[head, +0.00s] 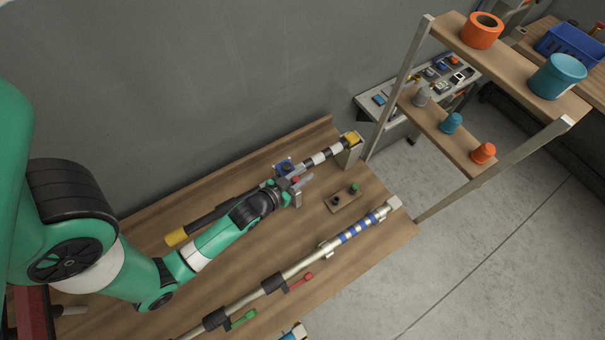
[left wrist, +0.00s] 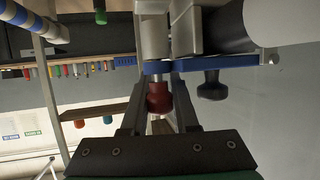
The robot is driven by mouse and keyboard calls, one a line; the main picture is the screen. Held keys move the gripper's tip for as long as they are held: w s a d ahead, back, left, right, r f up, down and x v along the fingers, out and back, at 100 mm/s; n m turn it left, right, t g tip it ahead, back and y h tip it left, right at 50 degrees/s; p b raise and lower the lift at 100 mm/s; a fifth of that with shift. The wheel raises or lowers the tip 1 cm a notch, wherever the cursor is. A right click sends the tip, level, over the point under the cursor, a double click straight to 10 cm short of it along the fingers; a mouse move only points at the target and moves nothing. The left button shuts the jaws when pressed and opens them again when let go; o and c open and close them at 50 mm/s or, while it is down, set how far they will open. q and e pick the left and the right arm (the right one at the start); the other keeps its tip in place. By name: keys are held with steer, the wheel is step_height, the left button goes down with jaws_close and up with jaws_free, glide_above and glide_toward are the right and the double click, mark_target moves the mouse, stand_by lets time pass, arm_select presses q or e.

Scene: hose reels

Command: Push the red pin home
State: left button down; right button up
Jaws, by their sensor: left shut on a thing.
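The red pin (head: 296,179) shows as a small red spot at my left gripper's tip in the head view. In the left wrist view its dark red head (left wrist: 158,98) sits between my two fingers, below a pale metal cylinder and a blue plate (left wrist: 215,63). My left gripper (head: 292,186) is shut on this red head. The pin is at a blue bracket (head: 283,166) beside the black-and-white striped tube (head: 322,156). The rest of the pin is hidden, so I cannot tell how deep it sits. My right gripper is not in view.
A black knob (left wrist: 212,85) hangs right of the red head. A small board (head: 343,199) with a green and a black knob lies on the bench. A blue-banded tube (head: 356,230) with red and green levers lies in front. A shelf rack (head: 460,143) stands right.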

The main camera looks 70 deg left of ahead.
arm_select(q)
steer(key=shift+f+b, duration=0.3)
steer(key=shift+f, duration=0.15)
steer(key=c, duration=0.6)
jaws_free()
steer(key=shift+f, duration=0.1)
steer(key=shift+s+d, duration=0.1)
steer(key=b+v, duration=0.1)
steer(key=v, duration=1)
steer(key=shift+r, duration=0.45)
